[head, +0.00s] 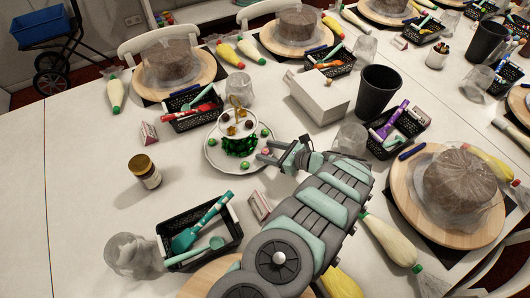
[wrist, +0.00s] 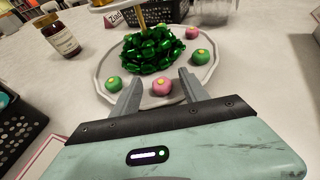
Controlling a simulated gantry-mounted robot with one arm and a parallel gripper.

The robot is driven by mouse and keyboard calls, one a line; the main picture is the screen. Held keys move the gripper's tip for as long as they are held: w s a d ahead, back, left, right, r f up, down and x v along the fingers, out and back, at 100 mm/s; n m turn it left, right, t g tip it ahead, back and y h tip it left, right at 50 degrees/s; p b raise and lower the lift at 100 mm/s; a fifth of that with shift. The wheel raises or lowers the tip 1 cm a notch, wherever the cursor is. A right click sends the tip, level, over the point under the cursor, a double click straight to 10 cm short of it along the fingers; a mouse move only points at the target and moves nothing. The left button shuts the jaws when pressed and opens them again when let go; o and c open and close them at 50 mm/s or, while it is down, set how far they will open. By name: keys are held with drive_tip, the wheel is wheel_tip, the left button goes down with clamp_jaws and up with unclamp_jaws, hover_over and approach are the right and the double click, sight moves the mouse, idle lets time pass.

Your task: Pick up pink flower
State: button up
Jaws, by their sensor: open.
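A small pink flower (wrist: 163,87) with a yellow centre lies near the rim of a grey plate (wrist: 98,72). My gripper (wrist: 157,80) is open, with one finger on each side of this flower and a gap to both. In the head view the gripper (head: 264,151) reaches over the right edge of the plate (head: 220,163), with the pink flower (head: 265,151) between its fingertips. A second pink flower (wrist: 193,33) lies farther back on the plate.
Green flowers (wrist: 113,83) (wrist: 199,55) flank the pink one. A dark green leafy mound (wrist: 150,52) stands mid-plate under a gold-stemmed upper tier. A brown jar (head: 144,172) stands left, and a black basket (head: 200,232) sits nearer. A white box (head: 318,98) is behind right.

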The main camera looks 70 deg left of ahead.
drive_tip(key=shift+w, duration=0.1)
clamp_jaws()
idle(0.5)
